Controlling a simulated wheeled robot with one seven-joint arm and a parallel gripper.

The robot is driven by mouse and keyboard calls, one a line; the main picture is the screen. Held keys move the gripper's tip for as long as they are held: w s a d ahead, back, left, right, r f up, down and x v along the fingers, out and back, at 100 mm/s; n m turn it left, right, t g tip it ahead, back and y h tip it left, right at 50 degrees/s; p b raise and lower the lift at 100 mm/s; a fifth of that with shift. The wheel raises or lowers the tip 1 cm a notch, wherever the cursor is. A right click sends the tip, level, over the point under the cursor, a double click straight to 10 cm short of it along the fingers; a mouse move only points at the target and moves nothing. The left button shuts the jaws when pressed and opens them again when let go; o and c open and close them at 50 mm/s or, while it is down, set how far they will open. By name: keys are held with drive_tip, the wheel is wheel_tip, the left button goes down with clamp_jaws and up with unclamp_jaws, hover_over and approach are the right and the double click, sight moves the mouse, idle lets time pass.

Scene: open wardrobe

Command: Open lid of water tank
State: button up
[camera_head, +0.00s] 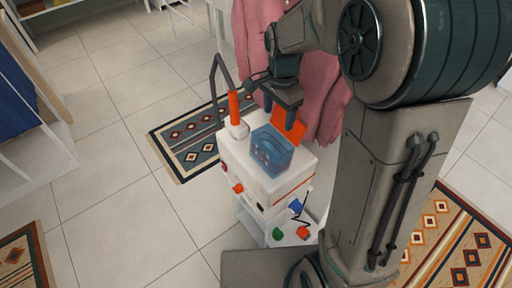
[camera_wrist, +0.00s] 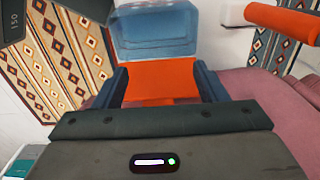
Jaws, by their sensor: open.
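The water tank (camera_head: 271,150) is a translucent blue box on top of a white cart (camera_head: 262,187). Its orange lid (camera_head: 287,122) stands raised and tilted at the tank's far edge, so the tank's top looks uncovered. My gripper (camera_head: 291,112) is at the lid, pointing down, with a finger partly in front of it. In the wrist view, the lid (camera_wrist: 161,82) lies between the two spread fingers of my gripper (camera_wrist: 161,70), with the tank (camera_wrist: 155,28) just beyond. I cannot tell whether a finger touches the lid.
An orange upright handle (camera_head: 234,107) and a dark bent push bar (camera_head: 216,75) stand at the cart's left. Pink clothing (camera_head: 325,85) hangs close behind my gripper. A patterned rug (camera_head: 190,135) lies left of the cart.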

wheel_tip(320, 180, up, 9)
drive_tip(key=p, duration=0.6)
drive_tip(key=shift+p, duration=0.4)
idle(0.7)
drive_tip(key=s+d+r+n+t, duration=0.1)
drive_tip(key=s+d+n+t, duration=0.1)
drive_tip(key=s+n, duration=0.3)
drive_tip(key=s+d+r+n+t+b, duration=0.1)
drive_tip(key=s+n, duration=0.5)
drive_tip(key=s, duration=0.6)
drive_tip(key=d+r, duration=0.1)
drive_tip(key=d, duration=0.1)
drive_tip(key=shift+s+d+r+t+b, duration=0.2)
drive_tip(key=shift+s+d+t+b, duration=0.1)
drive_tip(key=shift+d+t, duration=0.1)
idle(1.8)
